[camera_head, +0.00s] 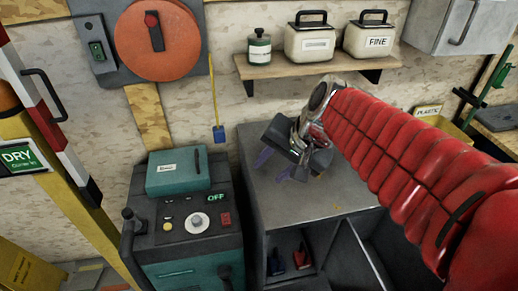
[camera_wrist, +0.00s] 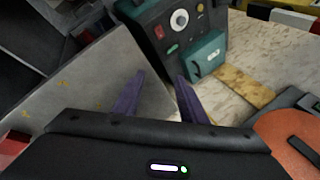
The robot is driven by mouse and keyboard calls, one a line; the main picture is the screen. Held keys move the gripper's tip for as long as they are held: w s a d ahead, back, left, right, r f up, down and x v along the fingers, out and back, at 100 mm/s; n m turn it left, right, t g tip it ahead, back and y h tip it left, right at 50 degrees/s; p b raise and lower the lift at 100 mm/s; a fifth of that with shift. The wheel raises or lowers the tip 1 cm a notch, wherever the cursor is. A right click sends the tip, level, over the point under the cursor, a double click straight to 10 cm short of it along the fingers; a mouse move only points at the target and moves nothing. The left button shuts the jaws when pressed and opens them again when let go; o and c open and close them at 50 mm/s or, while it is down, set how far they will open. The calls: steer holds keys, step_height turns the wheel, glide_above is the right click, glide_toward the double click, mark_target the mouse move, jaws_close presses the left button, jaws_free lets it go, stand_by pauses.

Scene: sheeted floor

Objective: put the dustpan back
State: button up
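I cannot make out a dustpan for certain in either view. My gripper (camera_head: 272,171) hangs above the grey cabinet top (camera_head: 335,198), near its left back part. In the wrist view its two purple fingers (camera_wrist: 161,80) are spread apart with nothing between them, so it is open and empty. A dark blue item (camera_head: 275,263) and a red item (camera_head: 301,257) stand in the cabinet's left open compartment; they are too small to name surely. My red-sleeved arm hides part of the cabinet and the wall at the right.
A teal and dark machine (camera_head: 190,225) with an OFF display stands left of the cabinet. A wall shelf (camera_head: 315,66) holds a bottle (camera_head: 259,48) and two canisters. A striped post (camera_head: 60,130) rises at the left. The cabinet top looks mostly clear.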

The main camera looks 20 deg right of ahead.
steer(key=s+f+n+h, duration=0.1)
steer(key=s+n+h, duration=0.1)
steer(key=s+n, duration=0.6)
steer(key=shift+s+a+f+h, duration=0.15)
steer(key=shift+s+h, duration=0.25)
steer(key=shift+s, duration=0.6)
steer(key=shift+c, duration=0.9)
